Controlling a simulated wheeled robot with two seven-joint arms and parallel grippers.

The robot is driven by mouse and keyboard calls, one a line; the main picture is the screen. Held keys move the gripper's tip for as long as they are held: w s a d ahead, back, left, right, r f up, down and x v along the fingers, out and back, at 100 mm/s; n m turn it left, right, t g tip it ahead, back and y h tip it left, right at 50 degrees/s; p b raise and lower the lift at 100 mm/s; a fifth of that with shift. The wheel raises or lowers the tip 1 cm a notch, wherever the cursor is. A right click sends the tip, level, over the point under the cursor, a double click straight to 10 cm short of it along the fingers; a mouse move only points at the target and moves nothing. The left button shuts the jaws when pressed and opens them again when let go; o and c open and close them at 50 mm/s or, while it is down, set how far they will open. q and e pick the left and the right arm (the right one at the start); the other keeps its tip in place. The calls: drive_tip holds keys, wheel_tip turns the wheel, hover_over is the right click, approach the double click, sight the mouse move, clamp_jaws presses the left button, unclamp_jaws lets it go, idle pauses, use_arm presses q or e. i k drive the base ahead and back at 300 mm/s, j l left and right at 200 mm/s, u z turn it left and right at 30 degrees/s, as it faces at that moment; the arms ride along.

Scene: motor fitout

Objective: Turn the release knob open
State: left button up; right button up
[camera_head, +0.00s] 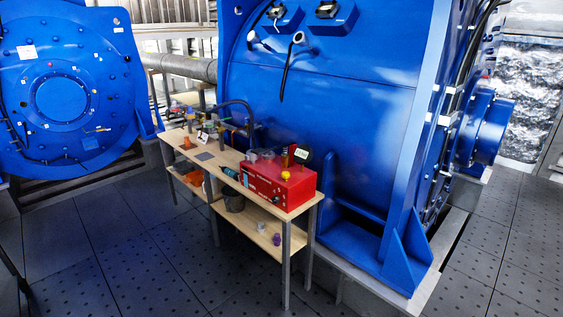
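A red box-shaped unit (265,186) stands on the near right end of a wooden workbench (228,162). A small yellow knob-like part (285,175) shows on it, near a dark upright part with a pale green display (301,153). I cannot tell for sure whether the yellow part is the release knob, or how it is turned. Neither of my grippers is in view.
A large blue motor housing (340,110) stands close behind the bench, and another blue machine (60,95) is at the left. Tools and an orange item (187,143) lie on the bench. The lower shelf (250,222) holds small items. The tiled floor (130,260) in front is clear.

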sight(285, 174)
drive_tip(key=i, duration=0.9)
drive_tip(key=i+u, duration=0.15)
drive_tip(key=i, duration=0.75)
drive_tip(key=i+l, duration=0.1)
drive_tip(key=i, duration=0.8)
